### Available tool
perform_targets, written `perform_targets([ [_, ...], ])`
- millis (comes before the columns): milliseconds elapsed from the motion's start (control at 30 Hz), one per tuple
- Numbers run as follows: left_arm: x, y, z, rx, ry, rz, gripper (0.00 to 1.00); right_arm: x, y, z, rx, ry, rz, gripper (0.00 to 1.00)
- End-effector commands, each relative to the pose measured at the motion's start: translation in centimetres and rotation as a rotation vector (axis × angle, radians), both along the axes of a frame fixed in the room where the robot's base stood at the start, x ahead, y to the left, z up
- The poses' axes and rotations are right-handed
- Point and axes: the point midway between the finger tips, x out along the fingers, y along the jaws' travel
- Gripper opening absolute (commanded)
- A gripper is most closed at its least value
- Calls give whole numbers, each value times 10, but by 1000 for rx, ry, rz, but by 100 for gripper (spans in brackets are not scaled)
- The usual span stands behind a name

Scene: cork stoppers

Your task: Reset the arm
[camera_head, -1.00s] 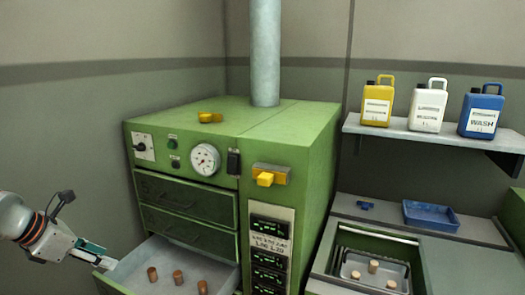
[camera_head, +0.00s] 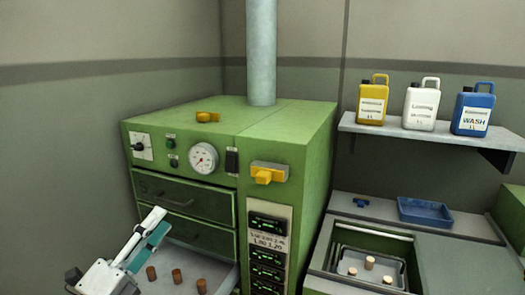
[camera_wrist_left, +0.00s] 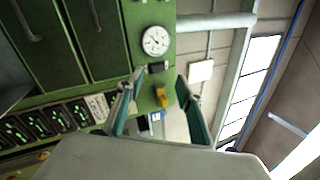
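My left gripper (camera_head: 159,221) is raised in front of the green cabinet's drawer fronts, above the left side of the open bottom drawer (camera_head: 219,263). Its fingers point up and to the right. In the left wrist view its two teal-padded fingers (camera_wrist_left: 160,79) stand apart with nothing between them, and the cabinet's gauge and yellow handle show beyond. Three cork stoppers stand in the open drawer, one of them at the left (camera_head: 151,273). More corks, such as this pale one (camera_head: 369,262), stand in a tray in the right-hand basin. My right gripper is not in view.
The green cabinet (camera_head: 285,135) carries a yellow handle (camera_head: 268,173) and a gauge (camera_head: 203,158). A shelf (camera_head: 415,133) holds yellow, white and blue jugs. A blue tray (camera_head: 425,212) lies on the right counter. The space left of the cabinet is free.

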Motion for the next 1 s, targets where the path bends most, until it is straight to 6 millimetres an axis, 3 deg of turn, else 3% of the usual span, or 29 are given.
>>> perform_targets([
  [167,-8,66,-57,-336,236,273,37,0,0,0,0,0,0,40],
  [300,-38,110,-128,-540,464,495,37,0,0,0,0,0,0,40],
  [400,-68,129,-178,-639,620,633,37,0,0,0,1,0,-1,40],
  [600,-121,142,-239,-732,833,799,37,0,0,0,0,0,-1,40],
  [1000,-203,141,-302,-800,1110,985,37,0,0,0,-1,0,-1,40],
])
